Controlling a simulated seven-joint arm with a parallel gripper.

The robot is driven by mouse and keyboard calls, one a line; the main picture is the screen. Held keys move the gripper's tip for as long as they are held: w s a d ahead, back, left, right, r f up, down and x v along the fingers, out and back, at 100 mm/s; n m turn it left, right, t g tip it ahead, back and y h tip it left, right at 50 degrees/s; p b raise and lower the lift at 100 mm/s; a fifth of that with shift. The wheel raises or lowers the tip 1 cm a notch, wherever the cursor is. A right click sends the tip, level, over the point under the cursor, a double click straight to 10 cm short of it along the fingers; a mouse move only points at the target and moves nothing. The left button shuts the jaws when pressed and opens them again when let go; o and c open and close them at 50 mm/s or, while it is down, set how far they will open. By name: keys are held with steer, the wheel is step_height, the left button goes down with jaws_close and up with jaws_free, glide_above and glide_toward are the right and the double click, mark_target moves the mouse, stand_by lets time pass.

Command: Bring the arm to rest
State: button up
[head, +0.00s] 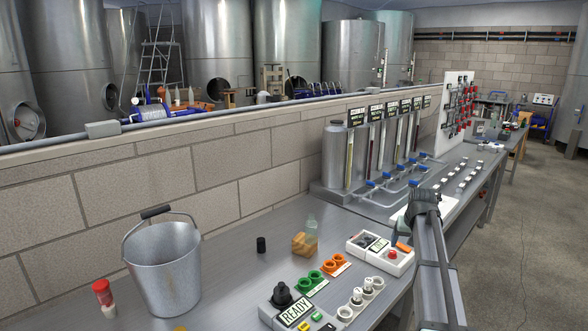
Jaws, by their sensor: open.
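My arm rises from the bottom right of the head view, over the bench's right edge, to a dark joint in front of a white board lying on the bench (235,285). I cannot make out my gripper or its jaws in this view. No object is seen held by the arm.
A steel bucket (163,270) and a red-capped bottle (103,295) stand at the left. A black cylinder (261,245), a wooden block (303,244), a control box (382,254) and a READY panel (294,311) are on the bench. A filling rig (345,160) stands behind.

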steer(key=s+d+f+m, duration=0.2)
steer(key=s+d+f, duration=0.35)
steer(key=d, duration=0.35)
steer(key=s+f+g, duration=0.1)
steer(key=s+f, duration=0.5)
steer(key=f, duration=0.3)
steer(key=s+a+f+n+g, duration=0.1)
steer(key=s+a+f+g, duration=0.1)
steer(key=s+a+f, duration=0.55)
steer(key=s+a+f+g+y, duration=0.1)
steer(key=s+a+f, duration=0.35)
steer(key=f, duration=0.65)
steer(key=s+a+f+n+g, duration=0.1)
steer(key=s+a+f+g, duration=0.1)
steer(key=s+a+f, duration=0.6)
steer(key=s+a+f+g, duration=0.1)
steer(key=s+a+f, duration=0.2)
steer(key=s, duration=0.6)
steer(key=s+a+f+n+g, duration=0.1)
steer(key=s+a+f+g, duration=0.1)
steer(key=s+f, duration=0.3)
steer(key=s+a+f+n+g, duration=0.1)
steer(key=s+a+f, duration=0.3)
steer(key=s, duration=0.8)
steer(key=shift+s+g, duration=0.3)
steer(key=shift+s, duration=0.1)
steer(key=shift+a, duration=0.1)
